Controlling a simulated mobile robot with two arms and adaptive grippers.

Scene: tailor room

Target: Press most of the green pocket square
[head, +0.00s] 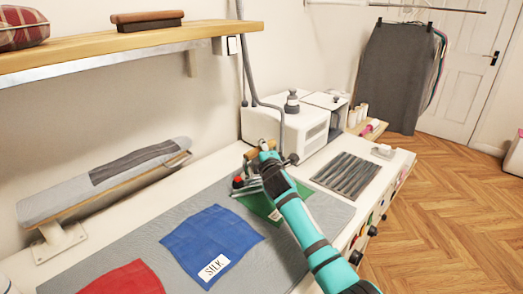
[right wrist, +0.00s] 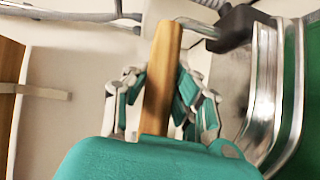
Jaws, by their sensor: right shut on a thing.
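The green pocket square (head: 262,206) lies on the grey pressing mat (head: 325,215), partly hidden by the iron and my right arm. The iron (head: 247,185) is metal with a wooden handle (right wrist: 163,75) and appears to stand over the upper part of the green square. Whether its sole touches the cloth cannot be told. My right gripper (head: 267,158) is shut on the handle, with its fingers on both sides of it in the right wrist view (right wrist: 160,95). Green cloth also shows at the right of that view (right wrist: 303,120). My left gripper is not in view.
A blue cloth (head: 200,235) labelled SILK and a red cloth (head: 125,280) lie to the left on the mat. A sleeve board (head: 55,205) stands at the back left. A white steam unit (head: 270,125) and a dark striped pad (head: 345,175) are beyond. A wooden shelf (head: 100,45) overhangs.

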